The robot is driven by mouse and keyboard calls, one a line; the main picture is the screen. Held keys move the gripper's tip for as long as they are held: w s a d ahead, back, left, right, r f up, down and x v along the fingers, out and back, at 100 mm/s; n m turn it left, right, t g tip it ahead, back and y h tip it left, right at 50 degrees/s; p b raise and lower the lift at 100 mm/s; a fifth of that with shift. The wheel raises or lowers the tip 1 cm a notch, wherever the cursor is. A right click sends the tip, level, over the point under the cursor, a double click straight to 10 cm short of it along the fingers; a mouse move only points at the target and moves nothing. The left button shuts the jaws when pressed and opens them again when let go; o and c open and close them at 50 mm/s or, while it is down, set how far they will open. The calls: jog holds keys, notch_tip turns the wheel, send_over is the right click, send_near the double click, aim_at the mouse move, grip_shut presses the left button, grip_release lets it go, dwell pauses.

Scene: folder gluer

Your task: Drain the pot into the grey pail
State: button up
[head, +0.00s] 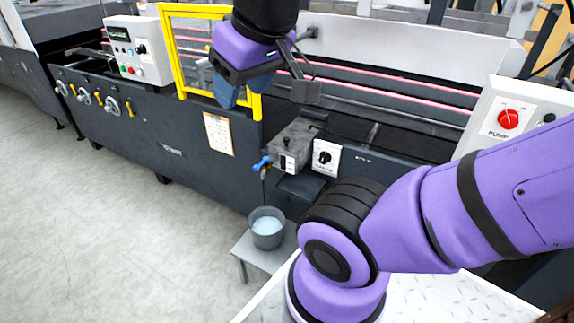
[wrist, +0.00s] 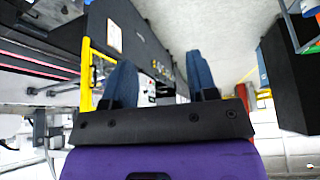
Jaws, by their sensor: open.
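The pot is a grey metal box (head: 291,145) with a black knob on its lid, mounted at the machine's front. A blue-handled drain valve (head: 262,162) sticks out at its lower left. The grey pail (head: 267,228) stands on a small grey stand below the valve, with pale bluish-white liquid in it. Whether liquid is running from the valve is too small to tell. My gripper (head: 238,97) is open and empty, high above and left of the pot, near the yellow guard frame. Its two blue fingers also show apart in the wrist view (wrist: 163,82).
A yellow guard frame (head: 177,55) stands behind my gripper. A white dial box (head: 325,158) sits right of the pot, and a panel with a red pump knob (head: 508,119) is farther right. A white control box (head: 138,50) is at left. The floor at left is clear.

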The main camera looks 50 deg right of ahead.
dwell(0.4)
jog(key=w+a+f+m+t+y, duration=0.1)
jog(key=w+f+m, duration=0.35)
jog(key=w, duration=0.85)
jog(key=w+a+f+m+y, duration=0.1)
jog(key=w+f+m, duration=0.3)
jog(key=w, duration=0.8)
jog(key=w+d+f+m+h, duration=0.2)
jog(key=w+d+f+m, duration=0.1)
jog(key=w+f, duration=0.55)
jog(key=w+d+f+m+h, duration=0.1)
jog(key=d+f+h, duration=0.1)
jog(key=f, duration=0.4)
jog(key=w+d+f+m+h, duration=0.1)
jog(key=w+d+f+m, duration=0.1)
jog(key=f, duration=0.4)
jog(key=m+g+h, duration=0.1)
jog(key=m+h, duration=0.3)
jog(key=h, duration=0.5)
send_near(255, 169)
jog(key=w+a, duration=0.5)
jog(key=w, duration=0.2)
jog(key=s+d+f+h, duration=0.5)
jog(key=d, duration=0.1)
jog(key=shift+m, duration=0.35)
jog(key=x, duration=1)
jog(key=shift+d, duration=0.35)
